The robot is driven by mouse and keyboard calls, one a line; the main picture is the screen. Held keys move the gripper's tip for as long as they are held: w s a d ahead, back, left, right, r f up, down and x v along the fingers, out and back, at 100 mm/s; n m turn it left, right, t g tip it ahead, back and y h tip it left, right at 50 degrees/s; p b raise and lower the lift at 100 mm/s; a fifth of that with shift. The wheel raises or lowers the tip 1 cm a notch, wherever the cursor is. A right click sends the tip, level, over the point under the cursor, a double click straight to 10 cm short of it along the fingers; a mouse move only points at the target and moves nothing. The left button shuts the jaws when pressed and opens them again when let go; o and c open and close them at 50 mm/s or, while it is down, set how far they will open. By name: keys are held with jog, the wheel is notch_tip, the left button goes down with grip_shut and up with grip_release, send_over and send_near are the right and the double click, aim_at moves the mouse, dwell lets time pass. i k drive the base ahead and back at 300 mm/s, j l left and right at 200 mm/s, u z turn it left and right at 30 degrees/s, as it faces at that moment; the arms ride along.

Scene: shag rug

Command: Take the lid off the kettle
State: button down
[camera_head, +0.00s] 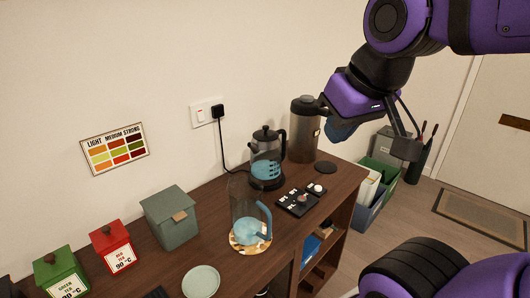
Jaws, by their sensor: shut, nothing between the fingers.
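The kettle (267,170) stands upright at the back of the wooden counter, by the wall. It has a clear and blue body, a black base and a dark handle on its right side. Its black lid (267,134) with a small knob sits on top. My gripper (406,148) is in the air to the right of the kettle, past the counter's right end. It is shut and empty, apart from the lid. My arm comes in from the upper right.
A tall metal flask (304,130) stands just right of the kettle. A glass jug (247,205) with a blue handle stands in front.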

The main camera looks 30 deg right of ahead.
aim_at(265, 135)
jog(key=i+l+u, duration=0.2)
jog(key=l+u, duration=0.3)
jog(key=l, duration=0.6)
jog(key=l+u, duration=0.5)
jog(key=l, duration=0.6)
